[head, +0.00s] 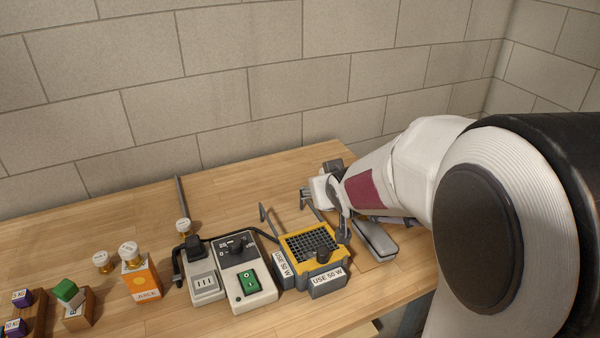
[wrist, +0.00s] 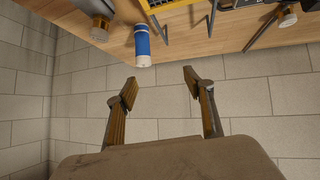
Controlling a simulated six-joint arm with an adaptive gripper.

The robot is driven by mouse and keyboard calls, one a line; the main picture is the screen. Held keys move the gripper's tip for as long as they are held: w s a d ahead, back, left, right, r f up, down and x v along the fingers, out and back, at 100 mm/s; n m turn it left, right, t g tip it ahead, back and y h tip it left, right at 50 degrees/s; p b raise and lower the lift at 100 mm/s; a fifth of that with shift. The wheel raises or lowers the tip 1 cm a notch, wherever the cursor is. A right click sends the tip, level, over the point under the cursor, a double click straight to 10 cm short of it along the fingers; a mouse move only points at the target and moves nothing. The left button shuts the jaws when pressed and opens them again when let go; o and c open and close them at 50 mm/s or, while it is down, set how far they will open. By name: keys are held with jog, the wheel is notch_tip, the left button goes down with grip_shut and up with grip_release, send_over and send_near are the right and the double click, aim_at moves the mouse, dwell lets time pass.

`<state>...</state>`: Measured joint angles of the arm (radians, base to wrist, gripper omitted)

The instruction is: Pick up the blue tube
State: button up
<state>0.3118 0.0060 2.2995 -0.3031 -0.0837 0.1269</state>
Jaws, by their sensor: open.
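The blue tube (wrist: 143,42), a short blue cylinder with white ends, is near the table's back edge in the wrist view. I cannot make it out in the head view, where my arm covers that area. My gripper (wrist: 160,80) is open and empty in the wrist view, its two fingers spread apart. The tube lies above the fingertips in that picture, nearer the left finger, and is not between them. In the head view my gripper (head: 322,193) is over the back right part of the table, behind the yellow holder.
A grey elongated object (head: 375,240) lies under my arm. An orange carton (head: 140,283) stands further left.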

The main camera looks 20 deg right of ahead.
jog(key=w+d+f+t+y, duration=0.1)
jog(key=w+d+f+t, duration=0.2)
jog(key=w+d+f, duration=0.6)
jog(key=shift+w+f, duration=0.3)
jog(key=shift+f, duration=0.45)
jog(key=shift+w, duration=0.1)
jog(key=shift+x, duration=1.25)
jog(key=shift+d, duration=0.1)
jog(key=shift+f+x, duration=0.25)
jog(key=shift+x, duration=2.2)
